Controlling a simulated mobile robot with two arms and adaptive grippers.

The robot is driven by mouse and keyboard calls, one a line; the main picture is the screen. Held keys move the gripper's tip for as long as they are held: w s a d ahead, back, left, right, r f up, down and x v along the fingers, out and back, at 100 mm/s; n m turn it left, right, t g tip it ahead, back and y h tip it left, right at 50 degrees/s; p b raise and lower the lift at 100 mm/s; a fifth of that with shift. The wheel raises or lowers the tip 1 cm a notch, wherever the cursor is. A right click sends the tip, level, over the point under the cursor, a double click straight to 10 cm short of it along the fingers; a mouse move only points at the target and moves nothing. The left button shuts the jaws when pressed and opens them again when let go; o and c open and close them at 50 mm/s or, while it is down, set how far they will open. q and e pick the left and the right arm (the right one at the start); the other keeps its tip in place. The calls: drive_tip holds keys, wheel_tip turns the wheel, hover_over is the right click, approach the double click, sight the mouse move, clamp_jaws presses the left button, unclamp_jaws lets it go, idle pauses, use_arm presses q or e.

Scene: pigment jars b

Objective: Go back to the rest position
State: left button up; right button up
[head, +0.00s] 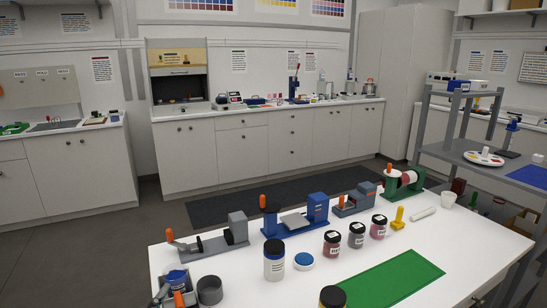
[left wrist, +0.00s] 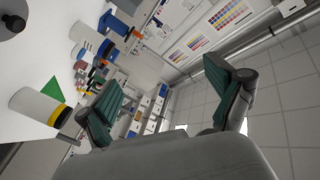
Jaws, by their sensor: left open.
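My left gripper (left wrist: 163,82) shows in the left wrist view. Its two teal-padded fingers are spread wide with nothing between them. Beyond them are shelves, wall charts and ceiling. A white jar with a yellow band and black lid (left wrist: 38,107) lies left of the fingers in that view, apart from them. A white and blue jar (left wrist: 90,38) is farther up. There the white table (head: 465,248) carries a white jar with a dark lid (head: 274,262) and a black-lidded jar cut by the bottom edge (head: 333,297).
Three small pigment jars (head: 356,236) stand mid-table by a blue lid (head: 303,261). Several hand-cranked devices (head: 295,218) line the back edge. A green mat (head: 395,278) lies bare in front. A grey cup (head: 210,290) stands front left. A grey shelf rack (head: 460,150) is right.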

use_arm(q)
drive_tip(key=s+a+f+n+g, duration=0.1)
drive_tip(key=s+f+g, duration=0.1)
drive_tip(key=s+f, duration=0.1)
drive_tip(key=s+a+f+n+g+y, duration=0.1)
drive_tip(key=s+f+n+g, duration=0.1)
drive_tip(key=f, duration=0.4)
drive_tip(key=s+a+f+n+g+y, duration=0.1)
drive_tip(key=s+a+f+g, duration=0.1)
drive_tip(key=s+f, duration=0.3)
drive_tip(key=shift+s+n+g, duration=0.3)
drive_tip(key=shift+s+g, duration=0.25)
drive_tip(key=shift+g, duration=0.35)
drive_tip(key=s+f+n+g+h, duration=0.1)
drive_tip(key=s+f+g, duration=0.25)
drive_tip(key=s, duration=0.35)
drive_tip(key=s+f+g, duration=0.3)
drive_tip(key=s+f, duration=0.1)
drive_tip(key=s, duration=0.3)
wheel_tip(320, 180, down, 26)
drive_tip(key=s+g, duration=0.1)
drive_tip(key=s, duration=0.1)
drive_tip(key=s+a+f+g, duration=0.1)
drive_tip(key=s+a+f, duration=0.1)
drive_tip(key=s+f, duration=1.3)
drive_tip(key=shift+s, duration=0.6)
